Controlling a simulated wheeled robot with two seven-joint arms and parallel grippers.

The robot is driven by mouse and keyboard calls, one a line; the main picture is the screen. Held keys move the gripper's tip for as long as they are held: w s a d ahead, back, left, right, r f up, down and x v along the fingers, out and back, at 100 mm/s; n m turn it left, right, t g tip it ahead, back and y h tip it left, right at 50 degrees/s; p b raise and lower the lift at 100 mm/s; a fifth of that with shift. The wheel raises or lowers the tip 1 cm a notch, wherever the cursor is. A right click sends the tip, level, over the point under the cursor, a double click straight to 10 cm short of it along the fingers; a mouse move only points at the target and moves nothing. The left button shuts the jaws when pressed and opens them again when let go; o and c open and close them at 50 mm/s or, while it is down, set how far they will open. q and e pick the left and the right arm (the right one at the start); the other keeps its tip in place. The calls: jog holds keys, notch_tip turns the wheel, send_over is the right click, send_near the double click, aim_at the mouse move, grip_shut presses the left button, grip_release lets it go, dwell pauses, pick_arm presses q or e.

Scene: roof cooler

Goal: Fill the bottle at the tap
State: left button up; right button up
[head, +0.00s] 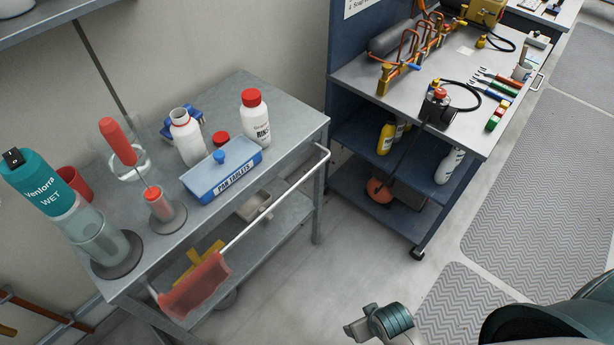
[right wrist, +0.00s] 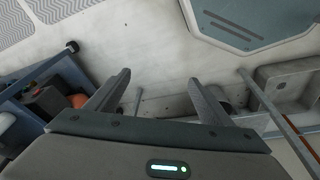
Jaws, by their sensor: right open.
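A white open-necked bottle (head: 187,140) stands upright on the grey cart at the left, with a red cap (head: 221,138) lying beside it. A second white bottle, marked RINSE (head: 256,118), stands to its right with its red cap on. I cannot tell which bottle is the task's. I can make out no tap in either view. My right gripper is open and empty in the right wrist view (right wrist: 155,82), above bare floor and apart from the bottles. My left gripper is not in view.
A blue tool cart (head: 375,180) stands right. Floor between is clear.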

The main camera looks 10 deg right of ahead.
jog(key=w+a+r+n+t+y, duration=0.1)
jog(key=w+a+r, duration=0.1)
jog(key=r, duration=0.5)
jog(key=w+a+r+t+y, duration=0.1)
jog(key=w+a+r, duration=0.1)
jog(key=r, duration=0.6)
jog(key=w+a+r+n+t+y, duration=0.2)
jog(key=w+a+r+n+y, duration=0.15)
jog(key=w+a+r, duration=0.35)
jog(key=w+a+r+n+t+y, duration=0.1)
jog(key=w+a+r+n+y, duration=0.25)
jog(key=w+a, duration=0.5)
jog(key=w+a+r+t+y, duration=0.1)
jog(key=w+r+t+y, duration=0.2)
jog(key=w+r, duration=0.7)
jog(key=w+y, duration=0.1)
jog(key=w, duration=0.3)
jog(key=shift+r+t+y, duration=0.3)
jog(key=shift+r+t, duration=0.05)
jog(key=shift+t, duration=0.05)
jog(key=shift+w, duration=0.1)
